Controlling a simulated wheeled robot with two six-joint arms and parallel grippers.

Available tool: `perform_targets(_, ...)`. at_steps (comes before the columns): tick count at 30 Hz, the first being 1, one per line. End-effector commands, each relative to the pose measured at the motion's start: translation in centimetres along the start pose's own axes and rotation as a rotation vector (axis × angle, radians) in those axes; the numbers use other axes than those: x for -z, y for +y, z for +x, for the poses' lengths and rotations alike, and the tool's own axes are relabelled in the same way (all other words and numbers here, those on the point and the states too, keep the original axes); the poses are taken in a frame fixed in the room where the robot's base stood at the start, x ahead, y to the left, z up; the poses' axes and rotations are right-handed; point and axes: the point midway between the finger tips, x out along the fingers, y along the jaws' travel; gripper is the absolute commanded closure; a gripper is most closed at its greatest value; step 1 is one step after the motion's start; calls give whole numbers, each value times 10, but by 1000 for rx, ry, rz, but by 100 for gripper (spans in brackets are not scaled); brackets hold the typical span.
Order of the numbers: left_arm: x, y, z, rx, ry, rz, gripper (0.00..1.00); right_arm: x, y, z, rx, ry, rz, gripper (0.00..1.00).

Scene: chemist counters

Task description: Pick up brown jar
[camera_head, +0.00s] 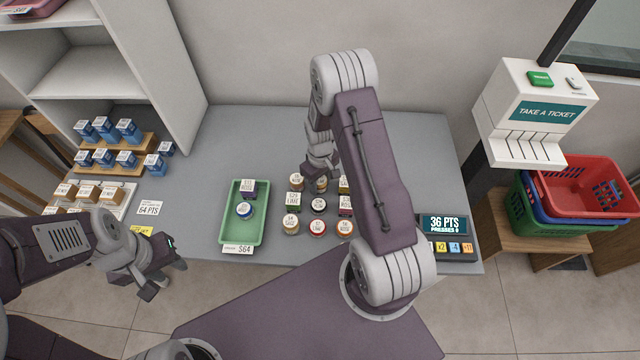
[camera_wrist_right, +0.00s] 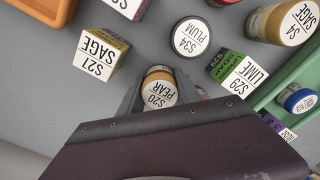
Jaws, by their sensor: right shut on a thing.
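A small jar with a brown side and a white lid marked PEAR (camera_wrist_right: 160,92) stands between the fingers of my right gripper (camera_wrist_right: 158,98) in the right wrist view. The fingers are shut on it. In the head view my right gripper (camera_head: 321,176) reaches down at the back of a group of jars and boxes, and the held jar (camera_head: 321,186) is mostly hidden below it. I cannot tell whether the jar is off the counter. My left gripper (camera_head: 160,272) hangs empty and open in front of the counter at the left.
Close by are a PLUM jar (camera_wrist_right: 190,37), a yellow SAGE box (camera_wrist_right: 101,52), a LIME box (camera_wrist_right: 236,73) and an amber SAGE jar (camera_wrist_right: 283,22). A green tray (camera_head: 239,236) stands left of the group, a points display (camera_head: 444,226) right. The counter behind is clear.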

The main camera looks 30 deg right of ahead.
Motion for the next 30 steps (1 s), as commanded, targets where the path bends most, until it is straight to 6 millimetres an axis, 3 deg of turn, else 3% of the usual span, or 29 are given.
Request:
perform_targets(6, 0, 0, 4, 0, 0, 0, 64, 1, 1, -36, -2, 5, 0, 100)
perform_targets(18, -1, 0, 10, 0, 0, 0, 64, -88, -2, -88, -1, 2, 3, 100)
perform_targets(24, -1, 0, 10, 0, 0, 0, 64, -113, -2, -103, 0, 0, 2, 100)
perform_targets(30, -1, 0, 10, 0, 0, 0, 64, -117, -3, -106, 0, 0, -1, 100)
